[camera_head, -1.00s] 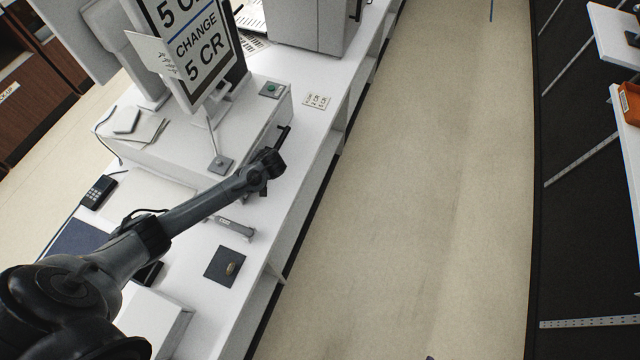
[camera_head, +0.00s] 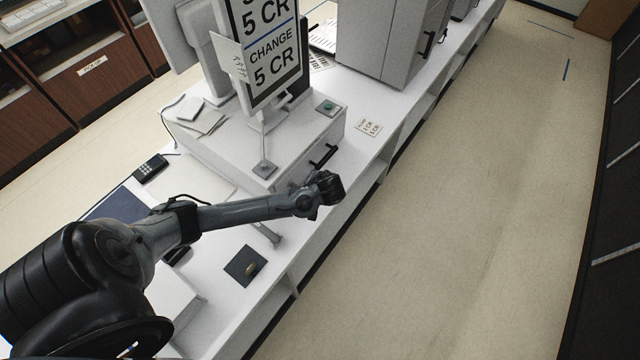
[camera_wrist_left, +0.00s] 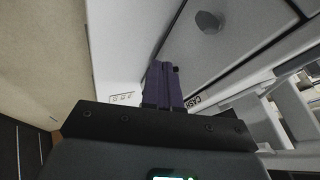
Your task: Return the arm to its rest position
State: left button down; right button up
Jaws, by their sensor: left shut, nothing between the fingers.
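My left arm (camera_head: 235,212) reaches in from the left over the counter in the head view. Its gripper (camera_head: 328,188) is near the counter's front edge, just in front of the till drawer's black handle (camera_head: 323,156) and seemingly apart from it. In the left wrist view the two dark purple fingers (camera_wrist_left: 165,82) are together with nothing between them. The grey drawer front (camera_wrist_left: 225,45) with a round lock-like disc (camera_wrist_left: 208,22) lies beyond them. My right gripper is not in view.
The till (camera_head: 215,140) carries a price display (camera_head: 272,55) reading change 5 CR. A dark mat (camera_head: 245,266) with a coin-like piece, a card reader (camera_head: 150,168) and a price card (camera_head: 368,128) lie on the white counter. The aisle floor (camera_head: 460,200) at right is clear.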

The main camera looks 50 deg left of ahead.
pick_arm(q)
jog(key=s+d+g+h+p, duration=0.2)
jog(key=s+d+h+p, duration=0.35)
jog(key=s+d, duration=1.3)
notch_tip(320, 180, up, 17)
jog(key=s+d+m+t+h+p, duration=0.1)
jog(key=s+d+m+t+p, duration=0.1)
jog(key=m, duration=0.4)
jog(key=shift+d+f+t, duration=0.15)
jog(key=shift+t, duration=0.15)
jog(key=shift+h, duration=0.25)
